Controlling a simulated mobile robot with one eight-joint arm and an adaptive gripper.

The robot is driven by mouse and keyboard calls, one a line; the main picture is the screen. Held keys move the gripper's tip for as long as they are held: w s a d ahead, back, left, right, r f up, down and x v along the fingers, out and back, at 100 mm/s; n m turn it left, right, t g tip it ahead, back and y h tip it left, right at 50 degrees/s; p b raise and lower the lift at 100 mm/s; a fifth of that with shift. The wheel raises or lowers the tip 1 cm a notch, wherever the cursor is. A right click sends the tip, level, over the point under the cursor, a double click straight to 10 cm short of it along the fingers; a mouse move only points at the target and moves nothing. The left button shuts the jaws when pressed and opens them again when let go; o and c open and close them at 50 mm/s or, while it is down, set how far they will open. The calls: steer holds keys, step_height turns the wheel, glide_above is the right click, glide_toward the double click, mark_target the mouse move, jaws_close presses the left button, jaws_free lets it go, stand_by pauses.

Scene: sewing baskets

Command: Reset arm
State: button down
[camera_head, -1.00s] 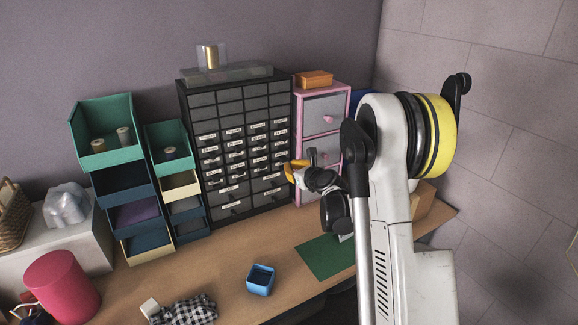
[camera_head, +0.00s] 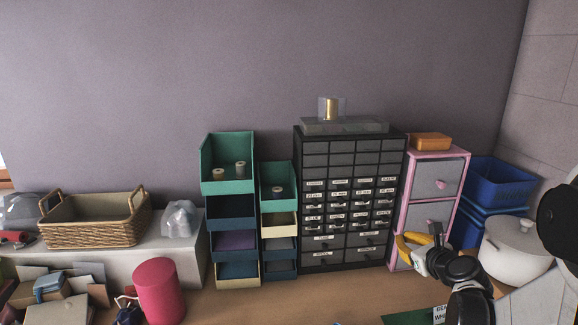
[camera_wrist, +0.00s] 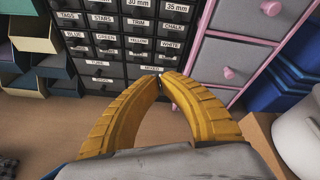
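My gripper (camera_head: 412,243) is at the right in the head view, in front of the pink-framed drawer unit (camera_head: 397,222). In the wrist view its two yellow fingers (camera_wrist: 161,81) curve inward and their tips come together, with nothing seen held between them. Beyond the tips is the black cabinet of small labelled drawers (camera_wrist: 124,50), which also stands at the back of the table in the head view (camera_head: 348,262). Part of my arm is at the right edge of the head view.
Teal and dark stacked bins (camera_head: 228,150) stand left of the cabinet. A wicker basket (camera_head: 100,232) and a pink cylinder (camera_head: 160,292) are at left. Blue crates (camera_head: 497,183) and a white pot (camera_head: 515,250) are at right. Table (camera_wrist: 62,125) in front of the cabinet shows bare wood.

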steer(key=s+a+r+n+g+y, duration=0.1)
steer(key=s+a+r+n, duration=0.15)
steer(key=a+n, duration=0.25)
steer(key=s+a+r+n+g, duration=0.1)
steer(key=s+a+n+g, duration=0.1)
steer(key=s+a+n, duration=0.3)
steer(key=s+a+n+g, duration=0.2)
steer(key=s+a+n, duration=0.2)
steer(key=s+n, duration=0.6)
steer(key=s+a+f+n+g+h, duration=0.1)
steer(key=s+a+n, duration=0.4)
steer(key=s+n, duration=0.6)
steer(key=shift+s+n+g, duration=0.15)
steer(key=shift+n+g, duration=0.45)
steer(key=shift+a+f, duration=0.1)
